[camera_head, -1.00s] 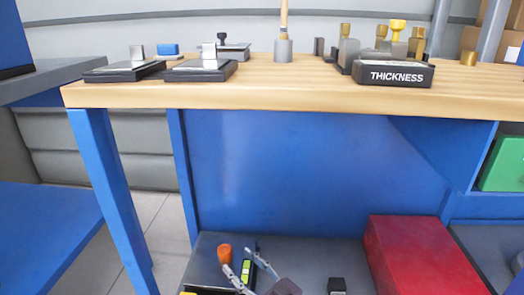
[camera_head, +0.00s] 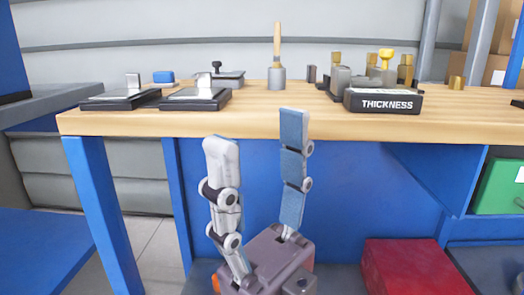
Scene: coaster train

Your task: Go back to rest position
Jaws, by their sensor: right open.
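My right gripper (camera_head: 257,140) stands upright in the lower middle of the head view, in front of the blue workbench panel. Its two fingers are spread apart, with nothing between them. The fingertips reach up to about the front edge of the wooden bench top (camera_head: 250,124) in the picture. My left gripper does not show.
On the bench stand two black plates with metal blocks (camera_head: 196,98), a wooden-handled tool (camera_head: 277,70), and a THICKNESS block (camera_head: 383,102) near several metal pieces. A red box (camera_head: 415,267) lies on the lower shelf. A green bin (camera_head: 500,186) is at right.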

